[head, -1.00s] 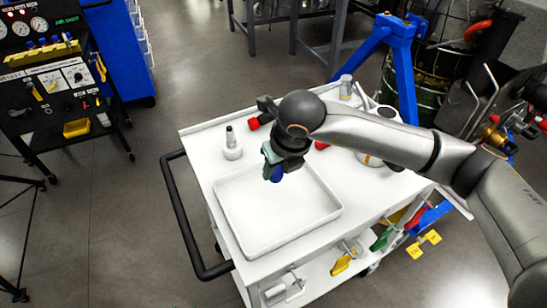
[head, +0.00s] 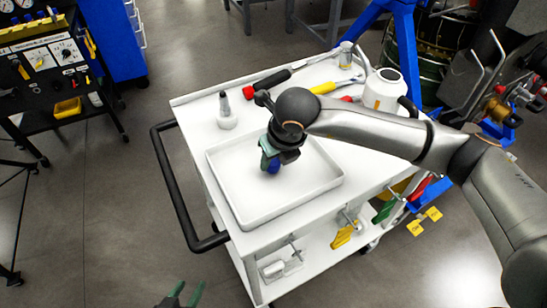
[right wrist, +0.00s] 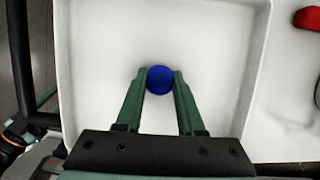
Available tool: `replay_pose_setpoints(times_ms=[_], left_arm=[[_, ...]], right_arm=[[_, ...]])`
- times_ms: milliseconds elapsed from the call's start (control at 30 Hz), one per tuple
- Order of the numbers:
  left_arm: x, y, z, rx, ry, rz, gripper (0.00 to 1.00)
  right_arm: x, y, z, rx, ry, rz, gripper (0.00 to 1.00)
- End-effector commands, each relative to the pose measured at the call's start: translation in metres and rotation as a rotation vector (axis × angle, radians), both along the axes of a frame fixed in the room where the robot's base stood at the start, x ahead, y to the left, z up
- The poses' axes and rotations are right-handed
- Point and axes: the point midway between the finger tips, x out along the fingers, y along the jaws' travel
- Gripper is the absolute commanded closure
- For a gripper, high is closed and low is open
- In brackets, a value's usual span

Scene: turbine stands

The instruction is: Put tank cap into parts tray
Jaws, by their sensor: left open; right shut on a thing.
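The blue tank cap (right wrist: 160,79) is round and sits between the green fingertips of my right gripper (right wrist: 159,84), which is shut on it. In the head view the cap (head: 273,167) shows below the right gripper (head: 268,158), over the white parts tray (head: 316,190). The right wrist view also shows the tray (right wrist: 90,45) floor around the cap. I cannot tell whether the cap touches the floor.
The tray lies on a white cart (head: 205,121) with a black handle (head: 172,190). The tray's left part is clear.

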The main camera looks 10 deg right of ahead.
Motion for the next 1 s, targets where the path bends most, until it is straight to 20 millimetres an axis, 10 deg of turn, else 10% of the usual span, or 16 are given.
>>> replay_pose_setpoints(times_ms=[467, 500, 800, 1000], left_arm=[[-0.0041, 0.0016, -0.0082, 0.005, 0.01, -0.001, 0.5], [-0.0044, 0.002, -0.0086, 0.005, 0.01, -0.001, 0.5], [-0.0045, 0.0041, -0.0087, 0.009, 0.011, 0.002, 0.5], [-0.0045, 0.0041, -0.0087, 0.009, 0.011, 0.002, 0.5]], right_arm=[[0.0, 0.0003, -0.0032, 0.001, 0.0, 0.0, 1.0], [0.0, 0.0003, -0.0029, 0.001, -0.001, 0.0, 0.61], [0.0, 0.0003, -0.0022, 0.0, 0.0, 0.0, 0.28], [-0.0001, 0.0002, -0.0023, 0.0, 0.0, 0.0, 0.25]])
